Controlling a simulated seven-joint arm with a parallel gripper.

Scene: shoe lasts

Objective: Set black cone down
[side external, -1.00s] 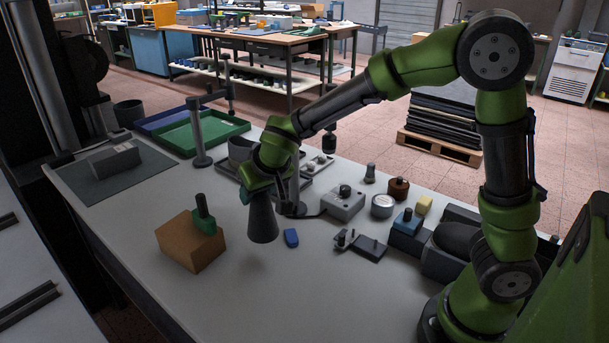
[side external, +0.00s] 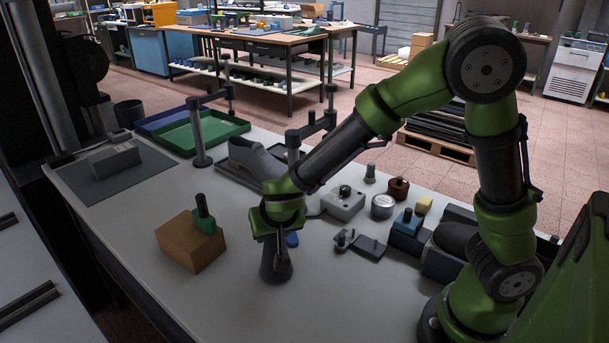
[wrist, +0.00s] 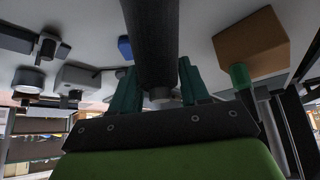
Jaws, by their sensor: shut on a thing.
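The black cone (side external: 276,265) is upright, wide end down, on or just above the grey-white table (side external: 225,300); I cannot tell whether its base touches. My gripper (side external: 272,238) is shut on the narrow upper part of the cone and hides its top. In the wrist view, the dark cone (wrist: 152,40) extends away between the two teal fingers of my gripper (wrist: 158,88).
An orange-brown block (side external: 190,243) with a green-based knob (side external: 204,217) stands left of the cone. A small blue piece (side external: 292,240) lies close behind it, partly hidden. A dark fixture (side external: 362,244) stands right. The table in front is clear.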

